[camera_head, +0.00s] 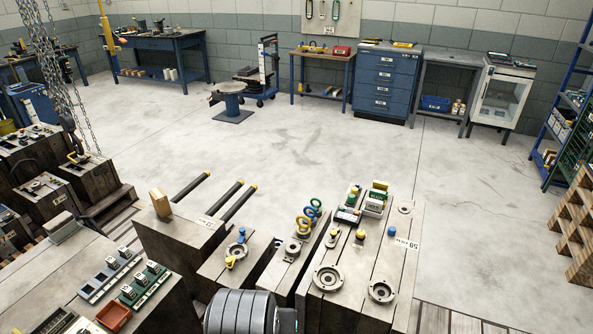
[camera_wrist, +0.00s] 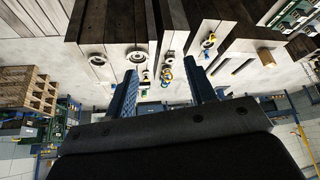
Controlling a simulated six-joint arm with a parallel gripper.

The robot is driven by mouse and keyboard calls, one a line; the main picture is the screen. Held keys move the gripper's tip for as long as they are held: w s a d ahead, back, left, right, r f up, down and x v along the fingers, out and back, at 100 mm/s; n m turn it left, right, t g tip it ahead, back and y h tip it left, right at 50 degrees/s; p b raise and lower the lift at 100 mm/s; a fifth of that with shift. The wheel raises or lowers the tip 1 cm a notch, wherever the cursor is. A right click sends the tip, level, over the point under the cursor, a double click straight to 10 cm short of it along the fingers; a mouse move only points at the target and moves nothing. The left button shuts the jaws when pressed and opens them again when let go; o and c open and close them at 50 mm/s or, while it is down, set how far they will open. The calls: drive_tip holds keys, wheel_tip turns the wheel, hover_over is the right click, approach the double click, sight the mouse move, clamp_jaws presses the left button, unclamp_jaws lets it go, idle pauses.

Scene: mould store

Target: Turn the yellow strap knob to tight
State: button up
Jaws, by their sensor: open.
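A yellow knob (camera_head: 231,262) sits on the narrow mould block at the centre left, beside a metal ring and a blue knob (camera_head: 241,232). In the wrist view a yellow part (camera_wrist: 211,39) shows at that block's ring, right of the fingers. A second, yellow-topped knob (camera_head: 360,234) stands on the wide block; I cannot tell for sure which is the strap knob, nor read any tight marking. My gripper (camera_wrist: 164,92) is open and empty, its fingers apart from both knobs. The head view shows only my dark arm link, with the fingers hidden.
The wide block has metal rings (camera_head: 381,291) and a label. Coloured eye rings (camera_head: 309,218) stand on the block between. Trays of parts (camera_head: 113,271) lie at the left, hanging chains (camera_head: 54,65) behind.

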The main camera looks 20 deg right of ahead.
drive_tip(key=w+d+r+m, duration=0.1)
drive_tip(key=w+d+r, duration=0.45)
drive_tip(key=w, duration=0.25)
drive_tip(key=m+g+h, duration=0.1)
drive_tip(key=m+g, duration=0.1)
drive_tip(key=m, duration=0.1)
hover_over(361, 233)
drive_tip(key=s+a, duration=0.5)
drive_tip(key=a, duration=0.1)
wheel_tip(361, 233, down, 14)
drive_tip(key=x, duration=1.7)
drive_tip(key=shift+w+d+f, duration=0.1)
drive_tip(key=shift+d+f, duration=0.1)
drive_tip(key=shift+d, duration=0.2)
drive_tip(key=c, duration=1)
